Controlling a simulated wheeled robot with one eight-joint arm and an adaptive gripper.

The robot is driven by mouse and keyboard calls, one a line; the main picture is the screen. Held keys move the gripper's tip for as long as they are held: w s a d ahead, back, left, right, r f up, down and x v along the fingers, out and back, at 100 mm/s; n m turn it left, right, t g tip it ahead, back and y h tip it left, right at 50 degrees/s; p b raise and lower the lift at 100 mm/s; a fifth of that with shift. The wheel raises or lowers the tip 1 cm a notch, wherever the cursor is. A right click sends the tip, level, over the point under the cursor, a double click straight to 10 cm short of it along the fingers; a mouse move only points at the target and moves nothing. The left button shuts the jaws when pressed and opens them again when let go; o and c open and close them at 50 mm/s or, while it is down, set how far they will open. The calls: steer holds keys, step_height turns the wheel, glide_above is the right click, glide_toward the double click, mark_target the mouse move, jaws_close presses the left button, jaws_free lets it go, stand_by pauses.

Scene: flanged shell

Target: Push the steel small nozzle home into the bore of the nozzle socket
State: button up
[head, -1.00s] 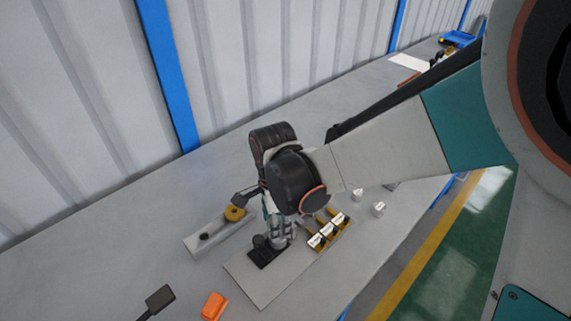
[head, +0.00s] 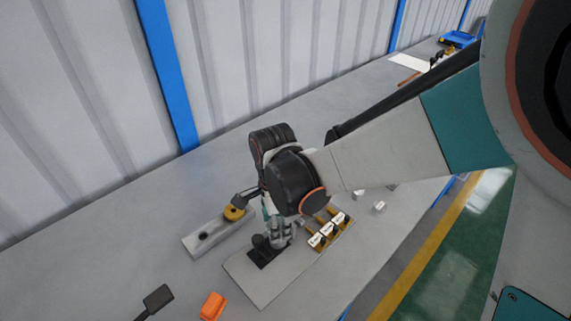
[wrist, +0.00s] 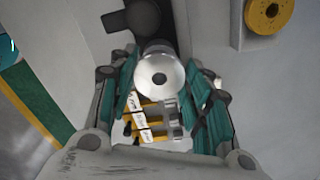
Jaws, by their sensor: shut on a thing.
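The steel small nozzle (wrist: 160,75) shows in the wrist view as a bright round end with a dark hole in its middle. My gripper (wrist: 160,88) is shut on it, with a teal-padded finger on each side. In the head view my gripper (head: 279,238) points down over the grey base plate. A black part that looks like the nozzle socket (head: 262,254) stands on that plate, beside and under my fingers. It also shows in the wrist view (wrist: 125,20), beyond the nozzle. The nozzle's lower end and the bore are hidden, so I cannot tell how deep it sits.
A grey block (head: 203,243) with a yellow round part (head: 234,212) lies left of my gripper. Yellow holders with white labels (head: 327,232) are close on the right. Small pale cylinders (head: 379,207) stand farther right. An orange piece (head: 213,306) lies at the front.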

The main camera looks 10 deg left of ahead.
steer(key=shift+f+b, duration=0.35)
steer(key=shift+f, duration=0.15)
steer(key=shift+r, duration=0.1)
steer(key=shift+r+p, duration=0.5)
steer(key=shift+r, duration=0.15)
steer(key=shift+f+b, duration=0.8)
steer(key=shift+b, duration=0.05)
stand_by(1.6)
steer(key=o, duration=1.3)
steer(key=shift+r, duration=0.1)
